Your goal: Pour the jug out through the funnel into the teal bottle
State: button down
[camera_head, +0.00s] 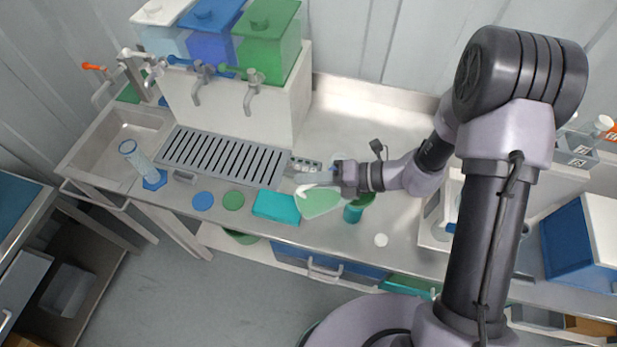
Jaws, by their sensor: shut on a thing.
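The jug (320,204) is pale green and see-through, and appears to have a white handle. My gripper (318,186) is shut on the jug at the handle, over the front part of the counter. The jug is just left of the teal bottle (352,214). The green funnel (367,199) shows at the top of the bottle, partly hidden by my arm. I cannot tell the jug's exact tilt, its height over the counter or whether liquid is leaving it.
A teal block (276,207) lies left of the jug, with blue (203,201) and green (233,200) discs beyond it. A slotted drain grate (222,157) lies below tap-fitted tanks (265,45). A white disc (381,240) lies right of the bottle.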

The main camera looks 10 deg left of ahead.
jog(key=shift+w+d+r+m+y+b, duration=0.3)
jog(key=shift+w+d+r+y+b, duration=0.15)
jog(key=shift+d+r+y, duration=0.35)
jog(key=shift+s+a+f, duration=0.1)
jog(key=shift+f, duration=0.1)
jog(key=shift+w+d+r+m+g+y+b, duration=0.15)
jog(key=shift+w+d+r+y+b, duration=0.15)
jog(key=shift+d, duration=0.2)
jog(key=shift+w+d+r+m+g+y+b, duration=0.15)
jog(key=shift+w+d+y, duration=0.15)
jog(key=shift+d, duration=0.2)
jog(key=shift+w+d+r+g+y+b, duration=0.1)
jog(key=shift+w+d+r+y, duration=0.15)
jog(key=shift+d+y, duration=0.2)
jog(key=shift+d, duration=0.1)
jog(key=shift+w+d+r+m+y+b, duration=0.25)
jog(key=shift+w+d+m+y+b, duration=0.05)
jog(key=shift+d+y+b, duration=0.2)
jog(key=shift+w+d+r+y, duration=0.2)
jog(key=shift+d+r+y, duration=0.1)
jog(key=shift+d, duration=0.1)
